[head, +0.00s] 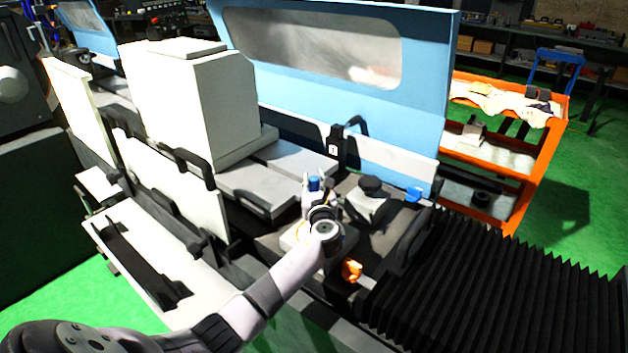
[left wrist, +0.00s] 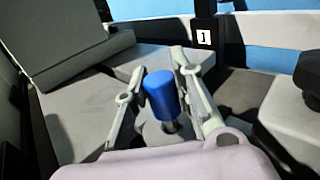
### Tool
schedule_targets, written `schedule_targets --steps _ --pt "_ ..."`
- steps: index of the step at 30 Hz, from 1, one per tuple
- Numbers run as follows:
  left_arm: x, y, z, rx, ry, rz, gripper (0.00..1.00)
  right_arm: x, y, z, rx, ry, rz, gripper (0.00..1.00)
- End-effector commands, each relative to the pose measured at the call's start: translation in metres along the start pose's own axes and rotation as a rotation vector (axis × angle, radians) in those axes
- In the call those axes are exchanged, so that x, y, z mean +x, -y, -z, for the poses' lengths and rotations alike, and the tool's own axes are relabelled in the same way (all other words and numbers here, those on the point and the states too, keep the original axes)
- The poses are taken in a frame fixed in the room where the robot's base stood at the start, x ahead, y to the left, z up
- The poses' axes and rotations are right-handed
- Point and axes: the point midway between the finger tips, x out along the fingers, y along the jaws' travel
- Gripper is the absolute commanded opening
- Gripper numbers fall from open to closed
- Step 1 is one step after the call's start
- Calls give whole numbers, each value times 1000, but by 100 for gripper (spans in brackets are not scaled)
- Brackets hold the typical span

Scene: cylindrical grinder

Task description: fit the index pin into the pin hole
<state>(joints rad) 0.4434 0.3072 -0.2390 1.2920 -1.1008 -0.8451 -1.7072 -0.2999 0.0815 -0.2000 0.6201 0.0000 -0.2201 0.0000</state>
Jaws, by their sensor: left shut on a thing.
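The index pin has a blue cylindrical head and a grey metal shank. In the head view its blue head (head: 314,183) shows just beyond my left wrist. In the left wrist view the pin (left wrist: 162,95) stands between the two fingers, slightly tilted in the picture, its shank running down below the head. My left gripper (head: 318,187) is shut on the pin, over the grinder's table area. The lower end of the pin is hidden behind the gripper, and I cannot make out the pin hole. My right gripper is not in view.
A white headstock housing (head: 190,100) stands left of the gripper. A block with a black knob (head: 371,186) is close on the right. The blue guard (head: 420,70) rises behind. An orange part (head: 351,270) sits in front, black bellows (head: 480,290) lie right, and an orange cart (head: 540,150) stands beyond.

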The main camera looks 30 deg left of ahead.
Motion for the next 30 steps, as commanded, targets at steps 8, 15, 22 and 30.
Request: schedule_targets --steps 8,15,22,30 --pt "0 0 7 0 1 0 0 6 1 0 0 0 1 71" --pt "0 0 13 -1 1 0 0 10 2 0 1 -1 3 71" --pt "0 0 19 -1 1 0 0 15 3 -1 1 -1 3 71" --pt "0 0 22 0 1 0 27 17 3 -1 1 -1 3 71"
